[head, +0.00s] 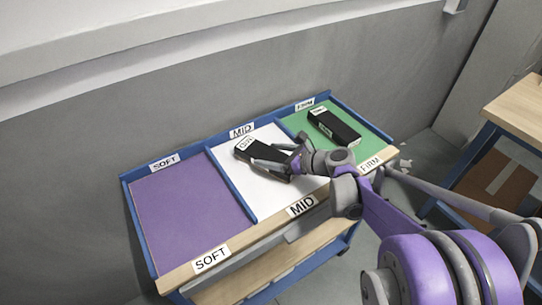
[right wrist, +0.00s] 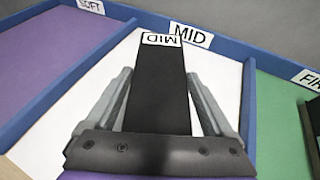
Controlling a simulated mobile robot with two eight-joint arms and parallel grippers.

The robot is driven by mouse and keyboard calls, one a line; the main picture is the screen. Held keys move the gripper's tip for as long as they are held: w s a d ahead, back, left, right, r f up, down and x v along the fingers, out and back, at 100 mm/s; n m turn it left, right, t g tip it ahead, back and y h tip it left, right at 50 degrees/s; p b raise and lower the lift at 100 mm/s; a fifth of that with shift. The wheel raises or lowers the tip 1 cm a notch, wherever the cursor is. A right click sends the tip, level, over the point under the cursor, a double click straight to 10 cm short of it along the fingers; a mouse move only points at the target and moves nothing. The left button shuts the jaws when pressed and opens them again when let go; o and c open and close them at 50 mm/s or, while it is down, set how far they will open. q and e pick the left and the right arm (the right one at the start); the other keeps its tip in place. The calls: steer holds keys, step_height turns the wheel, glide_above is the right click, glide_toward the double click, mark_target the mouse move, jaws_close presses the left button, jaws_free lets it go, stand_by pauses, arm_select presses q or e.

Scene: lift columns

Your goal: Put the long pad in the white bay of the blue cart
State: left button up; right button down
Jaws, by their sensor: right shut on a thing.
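The long pad (head: 262,153) is black with a white label reading MID at its far end. It lies over the white bay (head: 262,199) of the blue cart (head: 139,226), pointing to the back wall. My right gripper (head: 268,165) is shut on it. In the right wrist view the pad (right wrist: 160,90) runs between the two grey fingers, its label close to the back MID sign. I cannot tell whether its underside touches the bay floor. My left gripper is not in view.
The purple bay (head: 187,212) on the left is empty. The green bay (head: 372,139) on the right holds another black pad (head: 333,127). Low blue dividers separate the bays. A grey wall (head: 120,120) stands behind the cart, and a wooden table (head: 520,110) at the right.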

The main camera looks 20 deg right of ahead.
steer(key=shift+f, duration=0.15)
jaws_free()
steer(key=shift+s+r, duration=0.1)
steer(key=shift+r, duration=0.1)
steer(key=p+v, duration=0.1)
steer(key=v, duration=1)
steer(key=shift+s+d+r, duration=0.1)
steer(key=shift+s+d, duration=0.05)
steer(key=shift+s, duration=0.2)
